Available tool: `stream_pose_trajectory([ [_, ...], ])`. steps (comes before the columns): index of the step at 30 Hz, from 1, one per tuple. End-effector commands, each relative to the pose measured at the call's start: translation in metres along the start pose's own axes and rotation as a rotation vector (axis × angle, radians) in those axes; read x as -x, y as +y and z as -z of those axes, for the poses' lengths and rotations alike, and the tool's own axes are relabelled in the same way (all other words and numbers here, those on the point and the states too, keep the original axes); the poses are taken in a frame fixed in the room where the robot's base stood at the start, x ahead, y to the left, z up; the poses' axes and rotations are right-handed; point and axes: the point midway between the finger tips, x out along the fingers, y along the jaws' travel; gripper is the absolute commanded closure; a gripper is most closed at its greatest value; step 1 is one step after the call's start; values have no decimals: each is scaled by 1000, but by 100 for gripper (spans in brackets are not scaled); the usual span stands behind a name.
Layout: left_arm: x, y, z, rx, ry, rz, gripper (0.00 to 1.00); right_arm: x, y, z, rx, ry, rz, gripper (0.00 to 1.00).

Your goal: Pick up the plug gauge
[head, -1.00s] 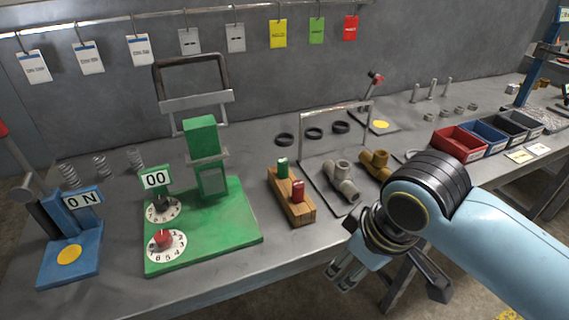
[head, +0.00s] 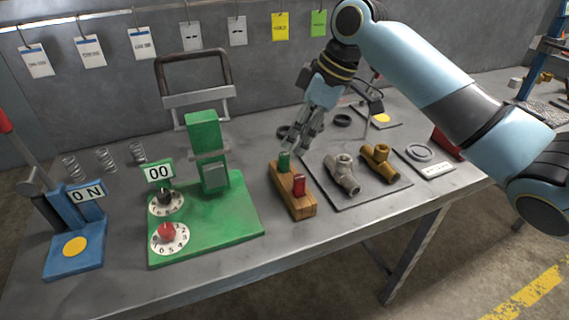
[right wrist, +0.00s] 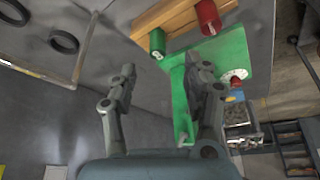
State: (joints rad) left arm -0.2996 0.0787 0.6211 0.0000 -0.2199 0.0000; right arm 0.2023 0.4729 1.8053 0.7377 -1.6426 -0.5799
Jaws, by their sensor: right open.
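A wooden block (head: 294,203) on the bench holds a green cylinder (head: 284,161) at its far end and a red cylinder (head: 299,185) at its near end. These look like the plug gauge pieces; which one is meant I cannot tell. My right gripper (head: 297,143) is open and empty, just above and behind the green cylinder. In the right wrist view, the green cylinder (right wrist: 157,42) lies ahead of the gap between the open fingers (right wrist: 163,72), apart from them. The red cylinder (right wrist: 208,16) is farther right there. My left gripper is not in view.
A green fixture with dials (head: 237,218) stands left of the block. A grey plate (head: 357,195) with two pipe fittings lies to its right. Black rings (head: 343,120) and a wire frame are behind. A blue stand (head: 75,253) is at far left.

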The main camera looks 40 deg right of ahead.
Motion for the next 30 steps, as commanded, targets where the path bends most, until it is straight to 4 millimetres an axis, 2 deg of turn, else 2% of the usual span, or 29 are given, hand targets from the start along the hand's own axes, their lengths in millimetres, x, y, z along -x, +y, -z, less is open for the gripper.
stream_pose_trajectory([
  [3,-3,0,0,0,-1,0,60,-17,0,0,-2,1,0,50],
  [8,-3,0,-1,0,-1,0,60,-29,0,0,-3,0,0,50],
  [15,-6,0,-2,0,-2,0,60,-66,2,0,-4,0,0,50],
  [19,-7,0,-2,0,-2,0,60,-75,3,0,-1,-1,-3,50],
  [25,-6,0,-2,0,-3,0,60,-75,3,0,-1,-1,-3,50],
  [30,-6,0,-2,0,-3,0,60,-75,3,0,-1,-1,-3,71],
])
